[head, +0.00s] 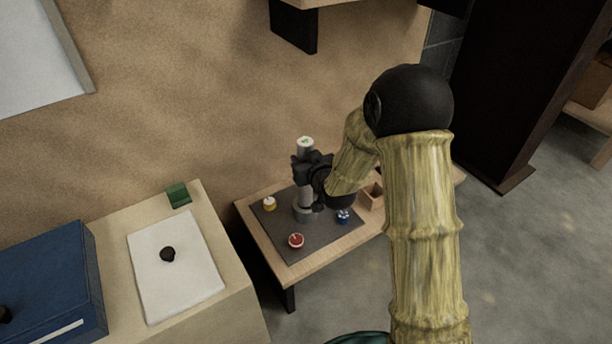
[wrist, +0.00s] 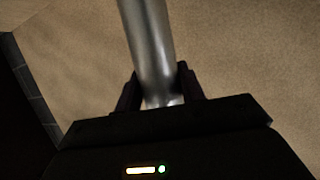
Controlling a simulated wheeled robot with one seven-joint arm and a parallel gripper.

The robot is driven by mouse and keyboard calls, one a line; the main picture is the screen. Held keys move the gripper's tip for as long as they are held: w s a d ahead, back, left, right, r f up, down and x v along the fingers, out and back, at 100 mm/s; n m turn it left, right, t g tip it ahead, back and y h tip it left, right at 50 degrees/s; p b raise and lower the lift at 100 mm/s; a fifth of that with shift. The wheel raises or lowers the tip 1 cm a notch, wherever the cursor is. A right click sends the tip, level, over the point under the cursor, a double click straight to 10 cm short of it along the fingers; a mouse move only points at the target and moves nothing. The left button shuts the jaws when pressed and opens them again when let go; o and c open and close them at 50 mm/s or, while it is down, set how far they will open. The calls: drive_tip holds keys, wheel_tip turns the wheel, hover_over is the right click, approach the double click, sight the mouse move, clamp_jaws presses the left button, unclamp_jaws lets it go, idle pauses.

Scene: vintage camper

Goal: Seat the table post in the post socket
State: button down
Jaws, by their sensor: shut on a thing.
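The table post (head: 305,146) is a grey metal cylinder with a pale top bearing a green mark. It stands about upright over the dark mat. My gripper (head: 304,168) is shut around its upper part; in the wrist view the shiny post (wrist: 148,40) runs between the two dark fingers (wrist: 158,88). The post socket (head: 304,213) is a grey round piece on the mat, directly at the post's lower end. I cannot tell whether that end is inside the socket or just above it. The far side of the socket is hidden.
The dark mat (head: 290,245) lies on a low wooden table (head: 250,222). Around the socket are a yellow-white knob (head: 269,204), a red knob (head: 296,241) and a blue knob (head: 343,216). A small wooden box (head: 371,197) is at right. A counter with a blue case (head: 50,275) is at left.

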drive_tip(key=shift+r, duration=0.1)
drive_tip(key=shift+f+b, duration=1.4)
drive_tip(key=shift+f, duration=1.1)
drive_tip(key=shift+f, duration=0.15)
drive_tip(key=c, duration=0.9)
unclamp_jaws()
drive_tip(key=shift+o, duration=0.2)
drive_tip(key=p+v, duration=0.3)
drive_tip(key=v, duration=0.9)
drive_tip(key=shift+p, duration=0.35)
